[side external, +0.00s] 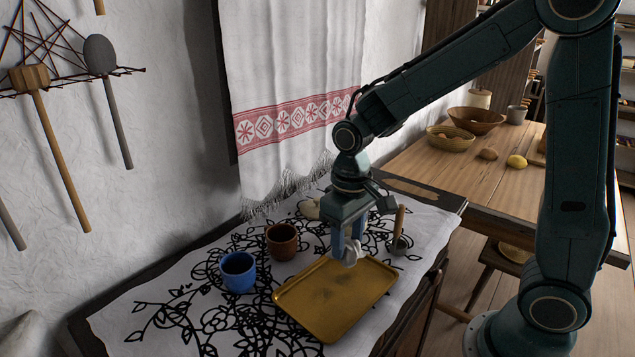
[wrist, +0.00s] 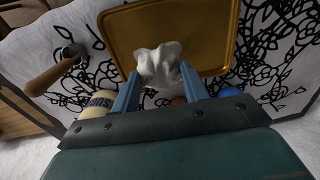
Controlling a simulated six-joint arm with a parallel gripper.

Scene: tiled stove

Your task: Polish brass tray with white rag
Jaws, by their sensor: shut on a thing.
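The brass tray (side external: 325,305) lies flat on the patterned white cloth, with dark smudges near its middle in the side view. In the wrist view the tray (wrist: 195,22) fills the top middle. My gripper (side external: 347,250) points down at the tray's far edge. It is shut on the crumpled white rag (side external: 350,256), which also shows between the two blue fingers in the wrist view (wrist: 159,62). The rag is over or near the tray's edge; I cannot tell whether it touches the surface.
A blue mug (side external: 238,272) and a brown mug (side external: 282,241) stand left of the tray. A wooden-handled metal tool (side external: 399,230) is to its right. A towel (side external: 290,100) hangs behind. The tray's near half is clear.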

